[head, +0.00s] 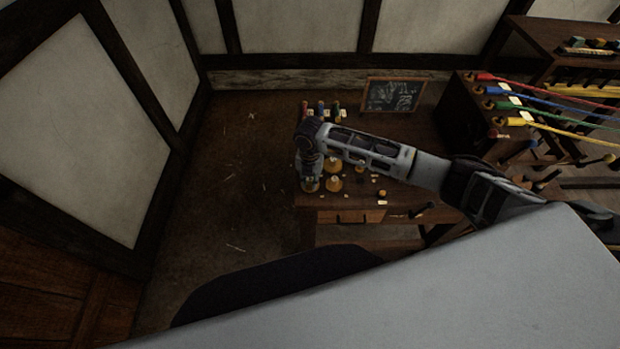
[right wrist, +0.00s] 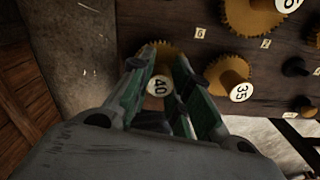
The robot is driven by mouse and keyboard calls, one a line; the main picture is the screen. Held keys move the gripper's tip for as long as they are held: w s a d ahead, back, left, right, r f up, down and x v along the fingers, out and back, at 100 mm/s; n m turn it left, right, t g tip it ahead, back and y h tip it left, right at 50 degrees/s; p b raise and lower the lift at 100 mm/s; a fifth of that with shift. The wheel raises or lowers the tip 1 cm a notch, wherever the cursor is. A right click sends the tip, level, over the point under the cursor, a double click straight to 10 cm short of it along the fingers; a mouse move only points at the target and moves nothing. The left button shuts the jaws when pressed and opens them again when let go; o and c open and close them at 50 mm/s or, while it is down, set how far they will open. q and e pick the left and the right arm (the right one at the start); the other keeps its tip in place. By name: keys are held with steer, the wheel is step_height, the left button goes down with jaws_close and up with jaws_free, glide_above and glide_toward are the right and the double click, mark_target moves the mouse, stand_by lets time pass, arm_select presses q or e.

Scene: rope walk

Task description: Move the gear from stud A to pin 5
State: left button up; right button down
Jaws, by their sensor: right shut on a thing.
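My right gripper (right wrist: 160,66) is shut on a brass-coloured gear (right wrist: 150,50) whose hub cap is marked 40, seen between the fingers in the right wrist view. In the head view the same gripper (head: 309,179) points down at the left front of the small wooden table (head: 345,202), with the gear (head: 310,186) at its tips. I cannot tell whether the gear sits on a post or is lifted. A gear marked 35 (right wrist: 233,70) and a larger gear (right wrist: 240,18) stand close by. Stud A and pin 5 cannot be made out. My left gripper is not in view.
Dark bare pegs (right wrist: 296,66) stand right of the gears. Coloured spools (head: 320,108) and a chalkboard (head: 393,95) stand at the table's back. A rack with coloured ropes (head: 545,105) is at the right. Floor left of the table is clear.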

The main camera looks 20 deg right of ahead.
steer(key=c, duration=1.3)
jaws_free()
steer(key=shift+o, duration=0.2)
steer(key=shift+r+p, duration=2.25)
steer(key=shift+r, duration=1.75)
